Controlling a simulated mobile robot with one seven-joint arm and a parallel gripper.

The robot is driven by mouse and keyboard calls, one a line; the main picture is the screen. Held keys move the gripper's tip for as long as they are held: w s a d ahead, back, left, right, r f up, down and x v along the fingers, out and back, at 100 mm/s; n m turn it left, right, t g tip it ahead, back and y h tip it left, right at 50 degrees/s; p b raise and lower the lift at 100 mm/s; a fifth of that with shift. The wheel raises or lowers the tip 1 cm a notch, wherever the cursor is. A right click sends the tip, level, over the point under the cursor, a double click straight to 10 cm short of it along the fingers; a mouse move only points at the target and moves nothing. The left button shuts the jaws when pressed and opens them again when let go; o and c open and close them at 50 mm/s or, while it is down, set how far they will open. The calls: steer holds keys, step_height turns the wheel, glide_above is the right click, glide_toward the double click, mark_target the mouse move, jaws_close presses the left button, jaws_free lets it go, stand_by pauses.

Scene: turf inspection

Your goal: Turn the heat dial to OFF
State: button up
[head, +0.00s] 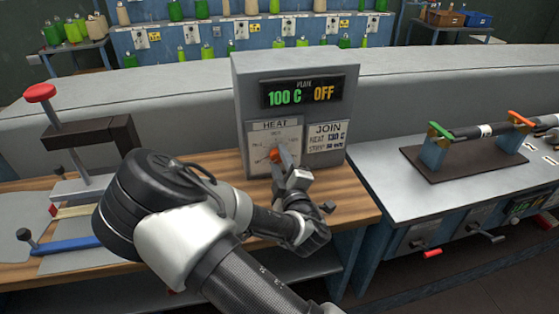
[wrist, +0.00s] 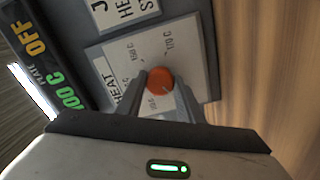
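The heat dial is an orange-red round knob (head: 275,155) on the white HEAT panel (head: 268,134) of a grey control box (head: 242,108). In the wrist view the knob (wrist: 159,80) sits between the two dark fingertips of my gripper (wrist: 161,86), with no clear gap on either side. My gripper (head: 282,157) reaches the dial from the front right in the head view. The box display (head: 310,90) reads 100 C in green and OFF in orange. The fingers hide part of the dial's scale, and no OFF mark on it is readable.
The box stands on a wooden bench (head: 345,205), with a JOIN card (head: 326,136) beside the dial. A red-knobbed clamp stand (head: 62,130) is at left. A separate grey bench (head: 410,205) at right carries a clamped pipe (head: 482,130).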

steer(key=o, duration=0.4)
steer(key=shift+o, duration=0.2)
steer(key=p+v, duration=1)
steer(key=v, duration=0.7)
steer(key=shift+s, duration=0.25)
steer(key=shift+d+r, duration=0.1)
